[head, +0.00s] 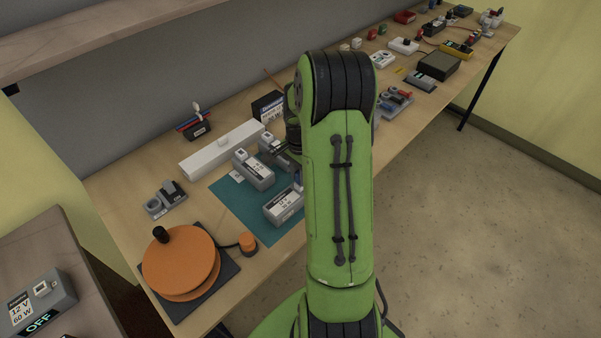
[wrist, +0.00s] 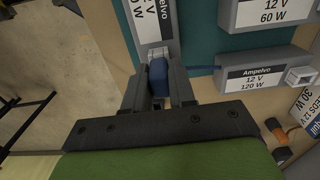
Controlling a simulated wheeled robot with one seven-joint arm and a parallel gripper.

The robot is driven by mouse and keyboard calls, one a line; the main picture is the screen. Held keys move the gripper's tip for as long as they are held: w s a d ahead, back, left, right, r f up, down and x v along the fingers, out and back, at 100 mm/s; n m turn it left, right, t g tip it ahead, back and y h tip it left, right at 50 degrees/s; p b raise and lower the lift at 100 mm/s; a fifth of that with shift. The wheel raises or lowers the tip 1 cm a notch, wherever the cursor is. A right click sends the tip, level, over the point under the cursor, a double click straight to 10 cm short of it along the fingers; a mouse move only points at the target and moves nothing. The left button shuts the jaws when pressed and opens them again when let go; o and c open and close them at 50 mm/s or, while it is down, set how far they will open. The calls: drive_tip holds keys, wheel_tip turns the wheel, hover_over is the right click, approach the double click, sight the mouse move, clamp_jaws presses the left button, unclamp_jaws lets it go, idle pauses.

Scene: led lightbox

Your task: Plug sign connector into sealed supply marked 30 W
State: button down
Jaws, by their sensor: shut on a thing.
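My gripper (wrist: 158,70) is shut on a blue connector (wrist: 157,82) in the wrist view, one dark finger on each side. Just beyond the connector is the white socket end of a grey supply (wrist: 141,10) marked 30 W. Connector and socket line up closely, but I cannot tell whether they touch or how deep the connector sits. In the head view my green arm covers most of the gripper and the connector.
The wrist view shows neighbouring supplies marked 60 W (wrist: 268,12) and 120 W (wrist: 252,82). In the head view, grey supplies (head: 283,207) stand on a teal mat (head: 232,203). An orange disc (head: 180,262) and a white bar (head: 222,148) lie nearby.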

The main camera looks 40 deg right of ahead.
drive_tip(key=shift+f, duration=0.4)
drive_tip(key=c, duration=0.9)
unclamp_jaws()
drive_tip(key=shift+r, duration=0.1)
drive_tip(key=shift+o, duration=0.2)
wheel_tip(320, 180, up, 8)
drive_tip(key=p, duration=0.5)
drive_tip(key=shift+r+p, duration=0.1)
drive_tip(key=shift+p, duration=0.3)
